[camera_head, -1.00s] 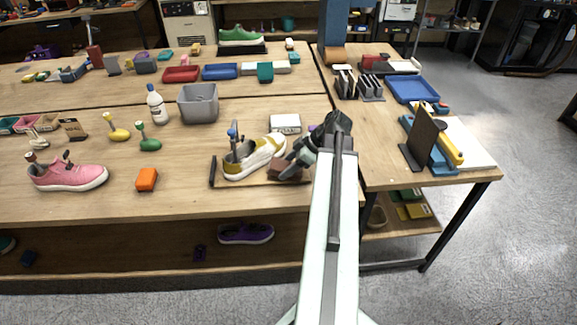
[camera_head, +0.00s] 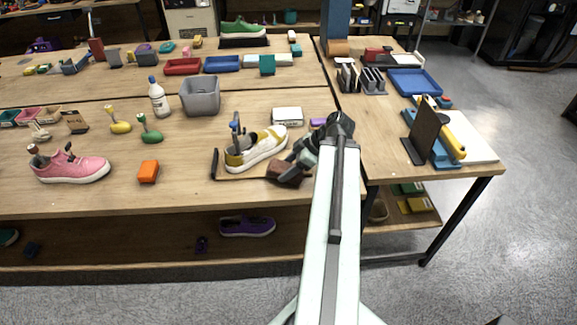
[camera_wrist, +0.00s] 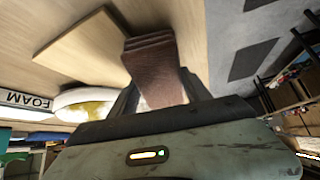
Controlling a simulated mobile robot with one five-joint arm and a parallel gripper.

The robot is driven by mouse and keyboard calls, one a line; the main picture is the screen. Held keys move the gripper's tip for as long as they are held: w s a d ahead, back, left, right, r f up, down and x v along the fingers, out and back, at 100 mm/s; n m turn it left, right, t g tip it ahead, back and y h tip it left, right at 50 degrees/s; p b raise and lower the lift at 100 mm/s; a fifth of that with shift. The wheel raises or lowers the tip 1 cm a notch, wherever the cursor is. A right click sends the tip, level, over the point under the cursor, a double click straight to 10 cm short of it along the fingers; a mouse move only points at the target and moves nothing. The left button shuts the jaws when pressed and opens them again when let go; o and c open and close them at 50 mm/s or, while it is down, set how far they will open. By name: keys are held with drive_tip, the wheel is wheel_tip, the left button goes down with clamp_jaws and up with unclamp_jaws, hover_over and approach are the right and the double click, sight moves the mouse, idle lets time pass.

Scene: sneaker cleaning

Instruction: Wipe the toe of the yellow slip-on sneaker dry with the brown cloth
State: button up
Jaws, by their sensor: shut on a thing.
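The yellow and white slip-on sneaker (camera_head: 262,148) stands on a wooden board on the bench, its toe pointing right. My gripper (camera_head: 297,164) is at the board's right end, to the front right of the toe. It is shut on the brown cloth (camera_head: 284,174), a folded block. In the wrist view the cloth (camera_wrist: 152,62) sticks out from between the fingers. The sneaker's toe (camera_wrist: 88,104) shows to the left of it, with a gap between them. Whether the cloth touches the board I cannot tell.
A white box (camera_head: 288,116) lies behind the toe; its side reads FOAM in the wrist view (camera_wrist: 22,100). A small purple item (camera_head: 317,122) is beside it. A grey bin (camera_head: 200,98) and a white bottle (camera_head: 158,98) stand behind left. An orange block (camera_head: 148,171) lies left of the board.

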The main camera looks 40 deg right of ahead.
drive_tip(key=r+p, duration=0.3)
drive_tip(key=s+d+r+p, duration=0.1)
drive_tip(key=r+p, duration=0.1)
drive_tip(key=shift+f, duration=0.1)
drive_tip(key=d+r+p, duration=0.4)
drive_tip(key=r+p, duration=0.3)
drive_tip(key=r, duration=0.1)
drive_tip(key=shift+w+d+p, duration=0.25)
drive_tip(key=shift+w+p, duration=0.05)
drive_tip(key=shift+f, duration=0.1)
idle(0.4)
